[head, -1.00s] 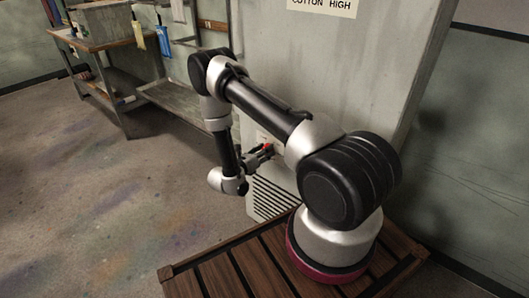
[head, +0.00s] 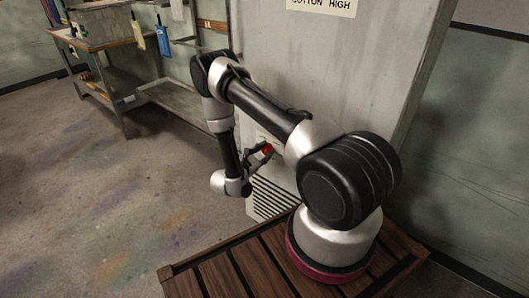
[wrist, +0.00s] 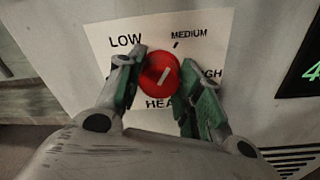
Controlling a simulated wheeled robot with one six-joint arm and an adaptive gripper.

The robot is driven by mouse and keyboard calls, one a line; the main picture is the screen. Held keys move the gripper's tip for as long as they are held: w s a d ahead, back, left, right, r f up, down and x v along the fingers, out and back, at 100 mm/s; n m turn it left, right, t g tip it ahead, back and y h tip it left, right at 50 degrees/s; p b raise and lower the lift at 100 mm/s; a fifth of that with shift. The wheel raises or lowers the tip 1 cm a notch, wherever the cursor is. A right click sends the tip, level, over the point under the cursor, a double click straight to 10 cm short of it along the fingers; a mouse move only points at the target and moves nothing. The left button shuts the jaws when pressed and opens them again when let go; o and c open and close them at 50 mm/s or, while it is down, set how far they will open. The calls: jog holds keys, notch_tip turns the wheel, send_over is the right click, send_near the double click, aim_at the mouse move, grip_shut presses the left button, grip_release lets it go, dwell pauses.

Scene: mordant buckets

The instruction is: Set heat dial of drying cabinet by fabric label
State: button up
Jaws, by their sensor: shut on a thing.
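The red heat dial (wrist: 154,66) sits on a white plate (wrist: 100,42) on the front of the drying cabinet (head: 350,75). Its pale pointer line tilts up and right, roughly toward the tick by MEDIUM. LOW is readable at the left; HIGH and HEAT are partly hidden by my fingers and the dial. My gripper (wrist: 156,82) is shut on the dial, one green-padded finger on each side. In the head view my gripper (head: 261,151) is at the cabinet front, with a bit of red between its fingers. A fabric label (head: 321,6) reads COTTON HIGH, its top cut off.
A dark display (wrist: 307,60) with a green digit is right of the dial, cut off by the edge. A slatted vent (head: 270,199) is below. A workbench (head: 95,42) with hanging tags stands at the back left. The floor left of my arm is clear.

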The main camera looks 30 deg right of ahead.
jog(key=shift+m, duration=0.3)
dwell(0.4)
jog(key=o, duration=1)
jog(key=shift+o, duration=0.2)
jog(key=v, duration=1.2)
